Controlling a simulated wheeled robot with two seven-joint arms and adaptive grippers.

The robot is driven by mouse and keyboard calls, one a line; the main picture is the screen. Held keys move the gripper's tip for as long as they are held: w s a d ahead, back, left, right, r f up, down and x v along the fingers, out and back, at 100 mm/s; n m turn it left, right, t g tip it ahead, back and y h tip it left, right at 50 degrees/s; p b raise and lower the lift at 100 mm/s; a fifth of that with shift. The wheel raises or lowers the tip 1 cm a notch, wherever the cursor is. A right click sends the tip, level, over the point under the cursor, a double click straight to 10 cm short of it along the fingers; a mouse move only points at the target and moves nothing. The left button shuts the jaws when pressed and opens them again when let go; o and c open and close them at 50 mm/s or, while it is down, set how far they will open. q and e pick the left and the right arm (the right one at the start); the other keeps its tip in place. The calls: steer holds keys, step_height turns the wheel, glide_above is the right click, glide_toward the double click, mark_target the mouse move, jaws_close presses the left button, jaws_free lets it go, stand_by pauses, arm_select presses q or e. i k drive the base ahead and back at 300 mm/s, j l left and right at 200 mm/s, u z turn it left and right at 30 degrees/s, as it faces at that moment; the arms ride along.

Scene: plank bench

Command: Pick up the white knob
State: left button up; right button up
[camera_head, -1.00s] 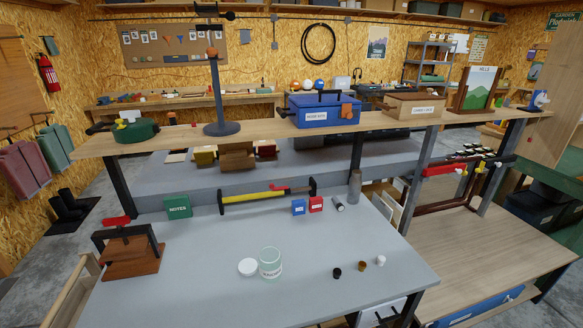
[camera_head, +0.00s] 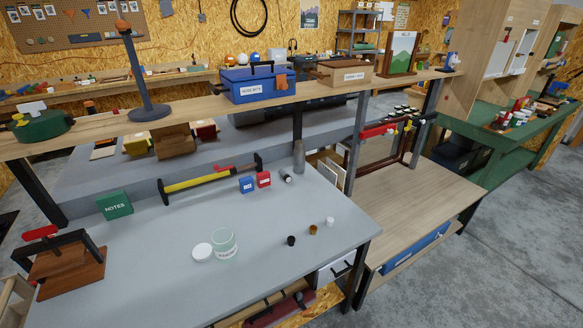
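The white knob (camera_head: 329,221) stands on the grey bench top (camera_head: 150,275) near its right front edge. A brown knob (camera_head: 313,230) and a black knob (camera_head: 291,240) stand in a row to its left, apart from it. Neither of my grippers shows in the head view.
A labelled glass jar (camera_head: 223,243) and a white lid (camera_head: 202,251) are left of the knobs. Behind are a blue box (camera_head: 246,185), a red box (camera_head: 264,179), a grey bottle (camera_head: 299,157) and a yellow-handled tool (camera_head: 205,181). The bench around the knobs is clear.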

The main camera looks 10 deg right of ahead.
mark_target(330, 220)
steer(key=i+l+u, duration=0.15)
steer(key=l, duration=0.65)
steer(key=i+l+u, duration=0.2)
steer(key=l, duration=0.6)
steer(key=k, duration=0.1)
